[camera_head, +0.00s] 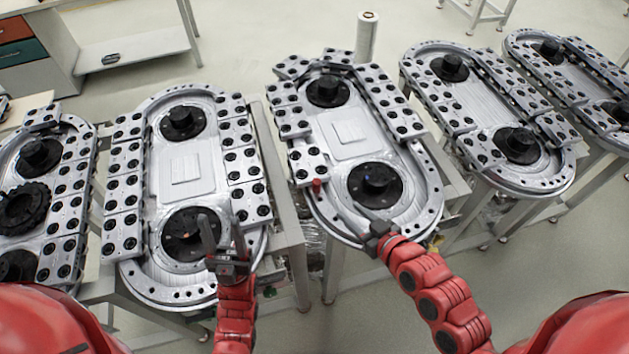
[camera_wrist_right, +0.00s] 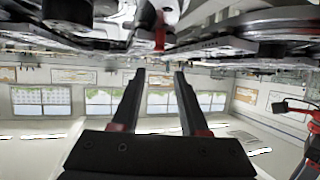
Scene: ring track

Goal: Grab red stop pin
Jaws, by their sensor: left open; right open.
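The red stop pin (camera_head: 316,186) is small and stands upright at the left edge of the middle ring track (camera_head: 340,132), beside the near black hub (camera_head: 375,181). In the right wrist view, which looks upside down, the red pin (camera_wrist_right: 160,38) shows at top centre, beyond and between the fingertips. My right gripper (camera_head: 366,222) is over the near rim of that track, to the right of the pin and nearer to me. It is open and empty (camera_wrist_right: 160,73), apart from the pin. My left gripper (camera_head: 222,222) is open and empty over the near hub of the track to its left.
The left neighbouring track (camera_head: 185,165) stands close to the middle one, with a narrow gap between. More tracks stand at far left (camera_head: 60,200) and right (camera_head: 490,110). Bolted grey carriage blocks (camera_head: 290,120) line the track sides. A pale cylinder (camera_head: 366,38) stands behind.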

